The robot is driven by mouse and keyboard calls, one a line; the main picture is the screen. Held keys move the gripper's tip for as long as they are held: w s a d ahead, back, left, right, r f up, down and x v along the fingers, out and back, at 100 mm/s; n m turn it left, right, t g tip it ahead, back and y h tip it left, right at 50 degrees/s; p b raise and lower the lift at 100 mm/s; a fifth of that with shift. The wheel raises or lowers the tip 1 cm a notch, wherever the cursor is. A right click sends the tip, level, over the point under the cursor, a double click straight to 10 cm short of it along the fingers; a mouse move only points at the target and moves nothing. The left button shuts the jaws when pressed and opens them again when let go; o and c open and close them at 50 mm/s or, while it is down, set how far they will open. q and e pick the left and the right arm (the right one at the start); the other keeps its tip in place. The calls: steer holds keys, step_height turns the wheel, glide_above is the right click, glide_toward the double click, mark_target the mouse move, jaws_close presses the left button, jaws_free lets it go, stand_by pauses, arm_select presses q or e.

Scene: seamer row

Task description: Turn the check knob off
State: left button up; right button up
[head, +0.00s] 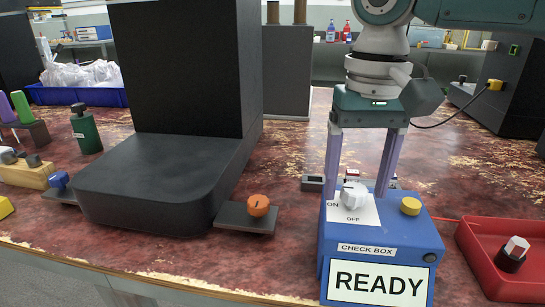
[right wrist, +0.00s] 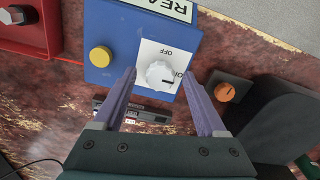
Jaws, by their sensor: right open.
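The check knob (head: 354,195) is a white dial on a white plate marked ON and OFF, on top of the blue check box (head: 400,238). Its dark mark appears to point towards the ON side. In the right wrist view the knob (right wrist: 160,75) lies between the two fingertips, with a gap on each side. My right gripper (head: 357,192) is open and points down over the box, its purple fingers on either side of the knob; it also shows in the right wrist view (right wrist: 160,74). My left gripper is not in view.
The box has a yellow button (head: 410,206) and a READY sign (head: 378,284). A red tray (head: 480,245) holding a dark knob with a white top stands to the right. An orange knob (head: 258,205) and a large dark machine (head: 165,180) stand to the left.

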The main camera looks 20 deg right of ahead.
steer(key=shift+c, duration=0.2)
jaws_close()
steer(key=shift+r+p, duration=0.15)
steer(key=shift+p, duration=0.15)
steer(key=n+p, duration=0.2)
steer(key=p, duration=0.3)
steer(key=n+p, duration=0.1)
steer(key=p, duration=0.4)
steer(key=shift+r+n, duration=0.2)
steer(key=shift+n, duration=0.2)
steer(key=n, duration=0.2)
steer(key=shift+f+n+p, duration=0.25)
steer(key=shift+n+p, duration=0.05)
steer(key=shift+n, duration=0.1)
steer(key=n, duration=0.3)
steer(key=shift+n+p, duration=0.3)
steer(key=n, duration=0.3)
steer(key=shift+n, duration=2.4)
